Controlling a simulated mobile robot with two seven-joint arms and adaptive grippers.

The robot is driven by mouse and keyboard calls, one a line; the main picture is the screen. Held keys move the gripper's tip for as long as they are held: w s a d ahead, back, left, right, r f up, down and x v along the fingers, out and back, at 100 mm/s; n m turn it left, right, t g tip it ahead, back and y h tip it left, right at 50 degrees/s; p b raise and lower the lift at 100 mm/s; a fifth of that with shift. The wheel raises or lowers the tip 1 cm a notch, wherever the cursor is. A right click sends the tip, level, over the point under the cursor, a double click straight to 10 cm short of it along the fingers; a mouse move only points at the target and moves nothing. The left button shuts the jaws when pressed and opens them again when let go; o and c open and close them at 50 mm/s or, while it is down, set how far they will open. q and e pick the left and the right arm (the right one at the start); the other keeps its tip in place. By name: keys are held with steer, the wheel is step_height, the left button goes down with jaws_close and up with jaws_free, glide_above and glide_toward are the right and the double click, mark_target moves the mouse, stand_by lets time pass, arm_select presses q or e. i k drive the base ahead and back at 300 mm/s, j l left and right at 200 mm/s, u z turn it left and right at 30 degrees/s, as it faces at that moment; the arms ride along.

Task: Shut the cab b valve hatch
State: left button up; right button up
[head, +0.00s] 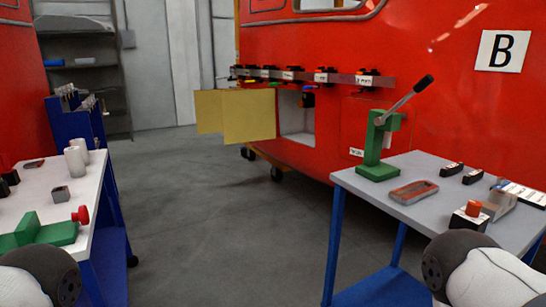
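The red cab marked with a B sign (503,50) stands at the back right. A valve hatch (249,114), seen as yellow panels, stands swung open to the left of a pale recess (297,122) in the cab's lower side. Something small and blue and red shows at the recess's top; its detail is too small to tell. Neither of my grippers is in view. Only rounded grey and white parts of my arms show at the bottom left and bottom right corners.
A rail (300,75) with several labelled black fittings runs above the recess. A grey-topped table (400,215) with a green lever stand (378,150) is at the right. A white-topped table (35,200) with a green fixture is at the left. Open floor (215,220) lies between them.

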mark_target(248, 115)
steer(key=i+u, duration=0.15)
steer(key=i, duration=0.6)
steer(key=i+u, duration=0.1)
steer(key=i, duration=0.7)
steer(key=i+l+u, duration=0.15)
steer(key=i, duration=0.6)
steer(key=i+u, duration=0.1)
steer(key=i, duration=0.5)
steer(key=i+u, duration=0.15)
steer(key=i, duration=0.5)
steer(key=i+u, duration=0.1)
steer(key=i, duration=0.5)
steer(key=i+l+u, duration=0.15)
steer(key=i, duration=0.45)
steer(key=i+j, duration=0.2)
steer(key=i, duration=0.3)
steer(key=i+j, duration=0.15)
steer(key=i, duration=0.35)
steer(key=i+j+z, duration=0.1)
steer(key=i, duration=0.4)
steer(key=i+j, duration=0.3)
steer(key=i, duration=0.2)
steer(key=z, duration=2.7)
